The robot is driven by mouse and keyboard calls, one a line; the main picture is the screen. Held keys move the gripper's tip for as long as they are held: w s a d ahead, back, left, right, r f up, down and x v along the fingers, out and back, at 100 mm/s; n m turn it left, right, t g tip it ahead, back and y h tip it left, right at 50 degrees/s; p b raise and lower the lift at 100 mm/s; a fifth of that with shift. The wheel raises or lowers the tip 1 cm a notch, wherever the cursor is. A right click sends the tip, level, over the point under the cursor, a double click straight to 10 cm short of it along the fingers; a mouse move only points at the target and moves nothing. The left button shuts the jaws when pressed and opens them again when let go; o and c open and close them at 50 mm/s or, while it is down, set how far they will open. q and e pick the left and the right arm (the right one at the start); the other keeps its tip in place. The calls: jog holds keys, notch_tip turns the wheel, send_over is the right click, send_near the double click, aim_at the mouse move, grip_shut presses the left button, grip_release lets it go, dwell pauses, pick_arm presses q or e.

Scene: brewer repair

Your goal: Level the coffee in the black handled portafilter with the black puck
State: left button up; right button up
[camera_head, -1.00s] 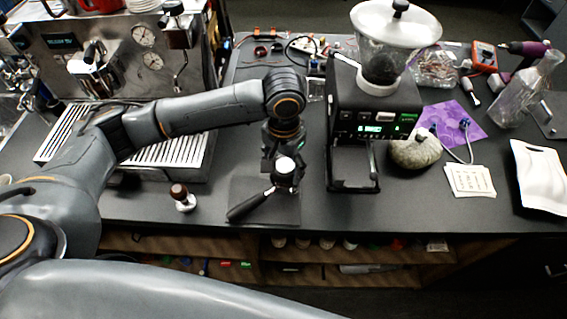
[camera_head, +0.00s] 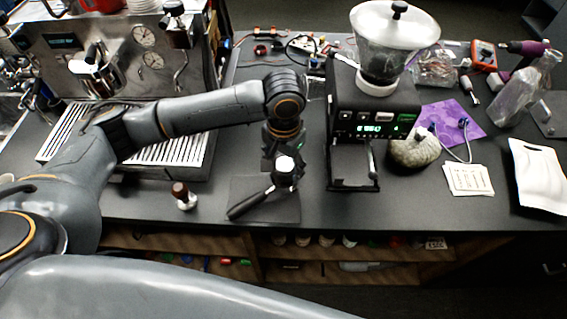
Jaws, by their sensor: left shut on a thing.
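The black handled portafilter (camera_head: 248,205) rests on a dark square mat (camera_head: 288,212), its handle pointing to the lower left. The black puck (camera_head: 285,176), with a pale round top, sits over its basket. My left gripper (camera_head: 283,156) reaches down from above and behind, shut on the puck. Its fingers are small and partly hidden, so the exact grip is hard to see. The coffee in the basket is hidden under the puck. My right gripper is not in view.
A wooden-handled tamper (camera_head: 184,196) stands left of the mat. The grinder (camera_head: 352,105) stands close to the right of my left gripper. The espresso machine (camera_head: 120,55) is at the left. The counter's front edge lies just below the mat.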

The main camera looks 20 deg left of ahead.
pick_arm(q)
jog(key=shift+f, duration=1.2)
dwell(0.9)
jog(key=shift+r+p, duration=0.15)
jog(key=shift+p, duration=0.65)
jog(key=shift+n+p, duration=0.7)
jog(key=shift+p, duration=0.3)
jog(key=shift+n+p, duration=0.6)
jog(key=shift+p, duration=0.6)
jog(key=shift+d, duration=0.1)
jog(key=n, duration=0.4)
jog(key=shift+d, duration=0.1)
